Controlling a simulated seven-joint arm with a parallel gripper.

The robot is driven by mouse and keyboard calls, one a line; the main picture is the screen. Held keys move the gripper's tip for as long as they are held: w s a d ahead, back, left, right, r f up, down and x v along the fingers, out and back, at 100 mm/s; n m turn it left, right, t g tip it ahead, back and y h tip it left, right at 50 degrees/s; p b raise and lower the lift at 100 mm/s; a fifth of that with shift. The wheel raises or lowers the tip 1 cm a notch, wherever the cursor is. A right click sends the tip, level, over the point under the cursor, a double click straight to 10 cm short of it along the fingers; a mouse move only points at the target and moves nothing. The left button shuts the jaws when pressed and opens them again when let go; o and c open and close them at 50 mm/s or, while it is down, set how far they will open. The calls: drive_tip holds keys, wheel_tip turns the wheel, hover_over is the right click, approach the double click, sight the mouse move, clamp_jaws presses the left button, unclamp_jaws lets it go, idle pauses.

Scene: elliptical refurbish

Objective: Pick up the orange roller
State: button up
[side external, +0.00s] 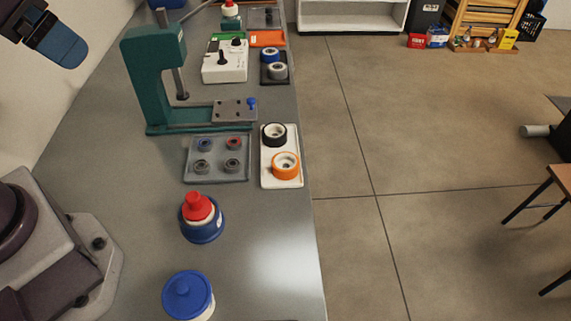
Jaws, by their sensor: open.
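The orange roller (285,165) is a short, thick ring with a pale hub. It sits at the near end of a white tray (266,177) near the bench's right edge. A black roller (274,134) with a pale hub sits behind it on the same tray. The orange roller's top is uncovered and nothing touches it from above. No gripper fingers can be made out in the side external view, so I cannot tell how far my gripper is from the roller.
A green press (158,75) stands behind and left. A grey tray (216,175) with several small round parts lies left of the white tray. A red-topped blue bottle (201,218) and blue-lidded jar (188,294) stand nearer. The bench's (270,265) near right is clear.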

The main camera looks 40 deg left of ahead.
drive_tip(key=w+d+f+m+g+y, duration=0.1)
drive_tip(key=w+d+f+m+y, duration=0.25)
drive_tip(key=w+f+m, duration=0.3)
drive_tip(key=w+d+f+m+g+y, duration=0.1)
drive_tip(key=w+d+f+m+y, duration=0.1)
drive_tip(key=w+f+m+y, duration=0.35)
drive_tip(key=m+t+h, duration=0.2)
drive_tip(key=m+t, duration=0.6)
drive_tip(key=m, duration=1)
approach(287, 158)
drive_tip(key=shift+w+a+f, duration=0.5)
drive_tip(key=shift+w+a, duration=0.05)
drive_tip(key=shift+a, duration=0.1)
drive_tip(key=shift+x, duration=3.05)
drive_tip(key=shift+w+d+r, duration=0.1)
drive_tip(key=shift+w+r, duration=0.05)
drive_tip(key=c, duration=1)
